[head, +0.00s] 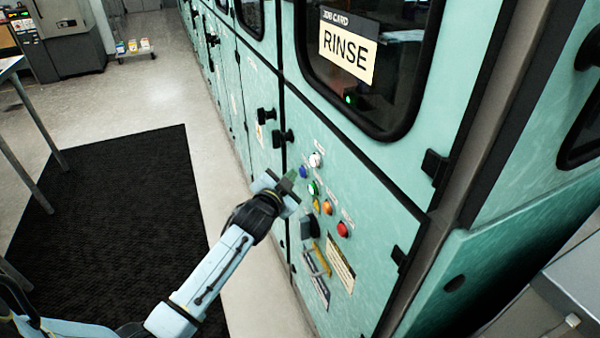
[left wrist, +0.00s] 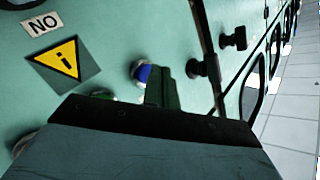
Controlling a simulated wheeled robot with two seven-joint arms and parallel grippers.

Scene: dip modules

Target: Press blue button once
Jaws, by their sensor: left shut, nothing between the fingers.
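The blue button (head: 303,172) is on the teal machine panel, below and left of a white button (head: 316,160). It also shows in the left wrist view (left wrist: 144,74), just left of my finger ends. My left gripper (head: 287,183) is shut and empty, reaching toward the panel close to the blue button. In the left wrist view its dark green fingers (left wrist: 163,88) stand beside the button and may cover its right edge. I cannot tell whether they touch it. My right gripper is not in view.
A green button (head: 313,188), an amber button (head: 327,208) and a red button (head: 343,229) lie nearby. Black latches (head: 284,137) stick out above left. A card reading RINSE (head: 348,53) is on the window. A black mat (head: 120,230) covers the floor at left.

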